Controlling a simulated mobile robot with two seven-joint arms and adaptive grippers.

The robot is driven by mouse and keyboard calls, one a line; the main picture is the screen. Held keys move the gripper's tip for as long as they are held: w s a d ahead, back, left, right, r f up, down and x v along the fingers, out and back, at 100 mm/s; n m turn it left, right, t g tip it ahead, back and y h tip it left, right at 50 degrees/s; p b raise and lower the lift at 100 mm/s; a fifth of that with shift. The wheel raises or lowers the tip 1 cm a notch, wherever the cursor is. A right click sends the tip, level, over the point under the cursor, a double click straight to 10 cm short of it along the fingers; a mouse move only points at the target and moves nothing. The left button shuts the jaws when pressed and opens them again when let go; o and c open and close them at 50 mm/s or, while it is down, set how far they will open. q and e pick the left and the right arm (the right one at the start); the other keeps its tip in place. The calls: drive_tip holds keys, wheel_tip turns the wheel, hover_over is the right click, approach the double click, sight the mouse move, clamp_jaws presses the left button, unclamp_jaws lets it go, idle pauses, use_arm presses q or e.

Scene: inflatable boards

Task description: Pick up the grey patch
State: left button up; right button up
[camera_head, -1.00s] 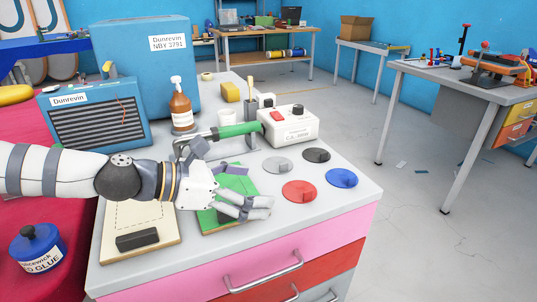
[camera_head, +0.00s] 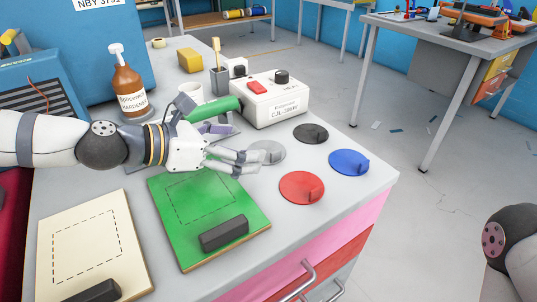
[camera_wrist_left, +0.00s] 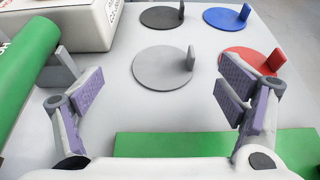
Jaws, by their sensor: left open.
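The grey patch (camera_head: 267,153) is a flat disc with a small upright tab, lying on the grey worktop. In the left wrist view the grey patch (camera_wrist_left: 163,68) is between and beyond my open fingers. My left gripper (camera_head: 240,150) is open and empty, just left of the grey patch, with its fingers partly covering it in the head view. The left gripper's two purple-padded fingers (camera_wrist_left: 162,100) stand wide apart in the wrist view. My right gripper is not in view; only part of a dark arm joint shows at the lower right.
Beside the grey patch lie a black patch (camera_head: 310,133), a red patch (camera_head: 302,188) and a blue patch (camera_head: 349,162). A green board (camera_head: 185,230) lies in front.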

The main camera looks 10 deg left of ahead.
sight(261, 142)
use_arm(q)
drive_tip(key=x, duration=0.5)
drive_tip(key=shift+d+r+b, duration=0.25)
drive_tip(key=shift+b, duration=0.1)
drive_tip(key=shift+s+r, duration=0.1)
clamp_jaws()
